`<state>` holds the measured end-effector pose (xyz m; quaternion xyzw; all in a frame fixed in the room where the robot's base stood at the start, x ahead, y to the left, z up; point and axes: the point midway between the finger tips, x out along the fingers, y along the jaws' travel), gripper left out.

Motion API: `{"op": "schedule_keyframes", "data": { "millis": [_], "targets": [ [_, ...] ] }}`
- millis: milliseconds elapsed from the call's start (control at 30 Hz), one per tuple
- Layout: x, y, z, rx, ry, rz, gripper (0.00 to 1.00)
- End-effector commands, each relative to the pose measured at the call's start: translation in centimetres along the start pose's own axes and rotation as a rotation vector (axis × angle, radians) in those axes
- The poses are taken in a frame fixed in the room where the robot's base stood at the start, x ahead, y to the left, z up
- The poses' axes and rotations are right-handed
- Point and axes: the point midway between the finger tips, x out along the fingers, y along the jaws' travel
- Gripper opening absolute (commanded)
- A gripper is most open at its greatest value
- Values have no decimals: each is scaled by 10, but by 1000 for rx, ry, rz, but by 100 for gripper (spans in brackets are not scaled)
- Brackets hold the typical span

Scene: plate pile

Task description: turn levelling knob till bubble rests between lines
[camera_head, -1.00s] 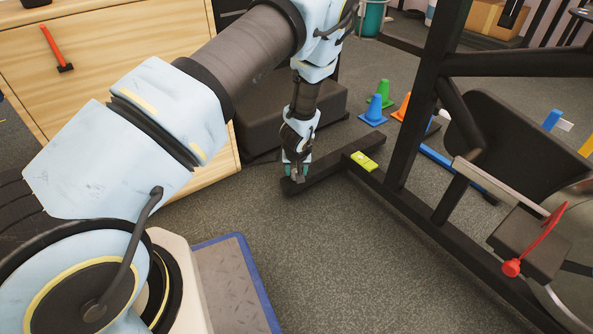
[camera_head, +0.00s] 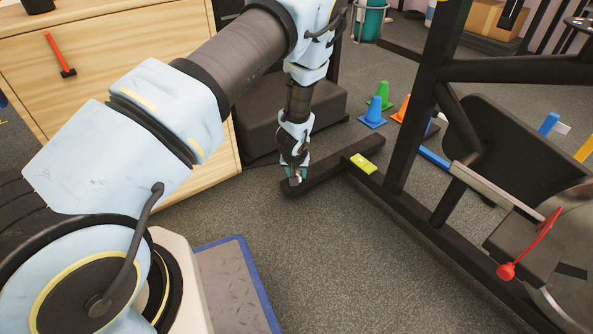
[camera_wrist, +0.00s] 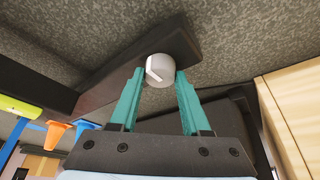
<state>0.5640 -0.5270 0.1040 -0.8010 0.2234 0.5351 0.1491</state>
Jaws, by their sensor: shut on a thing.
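The levelling knob (camera_wrist: 160,70) is a light grey round cap with a pale pointer mark. It sits near the end of the black foot bar (camera_head: 335,165) of the bike frame. My gripper (camera_head: 294,178) reaches down to that end of the bar. In the wrist view its two teal fingers (camera_wrist: 158,88) are on either side of the knob, shut on it. A yellow-green spirit level (camera_head: 363,162) lies on the bar, right of my gripper. It also shows at the left of the wrist view (camera_wrist: 20,106). Its bubble is too small to make out.
The black bike frame (camera_head: 425,100) rises right of the level, with a red lever (camera_head: 530,248) at lower right. Blue, green and orange cones (camera_head: 372,116) stand behind. A wooden cabinet (camera_head: 110,60) is at left.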

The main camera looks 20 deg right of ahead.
Motion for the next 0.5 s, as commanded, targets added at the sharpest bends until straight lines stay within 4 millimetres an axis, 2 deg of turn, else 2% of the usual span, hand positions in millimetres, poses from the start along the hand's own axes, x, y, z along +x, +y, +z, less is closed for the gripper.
{"op": "schedule_keyframes", "data": {
  "millis": [500],
  "targets": [
    [-3,-4,-2,397,-1,166,0]
  ]
}}
